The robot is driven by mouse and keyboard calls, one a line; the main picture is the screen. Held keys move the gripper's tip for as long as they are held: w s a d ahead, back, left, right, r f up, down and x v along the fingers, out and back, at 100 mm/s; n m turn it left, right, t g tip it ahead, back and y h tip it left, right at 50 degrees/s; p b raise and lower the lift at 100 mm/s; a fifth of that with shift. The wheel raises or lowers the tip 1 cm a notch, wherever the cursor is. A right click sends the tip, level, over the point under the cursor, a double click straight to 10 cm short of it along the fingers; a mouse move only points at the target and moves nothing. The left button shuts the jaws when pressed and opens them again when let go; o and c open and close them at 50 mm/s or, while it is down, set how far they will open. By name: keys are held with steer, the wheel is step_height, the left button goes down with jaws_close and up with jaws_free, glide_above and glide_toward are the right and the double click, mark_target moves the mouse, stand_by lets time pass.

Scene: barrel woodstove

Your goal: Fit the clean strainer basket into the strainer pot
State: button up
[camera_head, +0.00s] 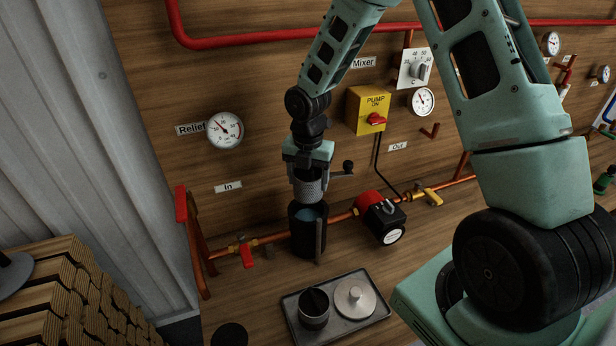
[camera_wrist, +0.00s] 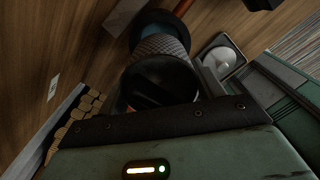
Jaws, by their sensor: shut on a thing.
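My gripper (camera_head: 308,166) is shut on the clean strainer basket (camera_head: 309,188), a grey mesh cylinder. It holds the basket roughly upright over the strainer pot (camera_head: 307,240), a dark cylinder with a bluish inside on the pipe line. The basket's lower end is at or just above the pot's mouth; I cannot tell whether it has entered. In the wrist view, the mesh side of the basket (camera_wrist: 163,46) shows beyond its black top, and the pot (camera_wrist: 148,22) shows behind it. The gripper's fingers are mostly hidden there.
A grey tray (camera_head: 290,309) below holds a second, dark basket (camera_head: 314,310) and a round metal lid (camera_head: 355,298). The red and black pump (camera_head: 382,216) is right of the pot. A red-handled valve (camera_head: 245,253) is left. Stacked firewood (camera_head: 75,300) stands at lower left.

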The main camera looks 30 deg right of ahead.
steer(key=shift+f+b, duration=2.45)
steer(key=shift+f, duration=1.8)
stand_by(0.3)
steer(key=o, duration=1.3)
steer(key=shift+c, duration=0.2)
steer(key=shift+r, duration=0.1)
steer(key=shift+r+p, duration=2.9)
steer(key=shift+r, duration=0.1)
step_height(320, 180, up, 16)
steer(key=shift+f+b, duration=0.1)
steer(key=shift+b, duration=0.95)
steer(key=shift+r, duration=0.8)
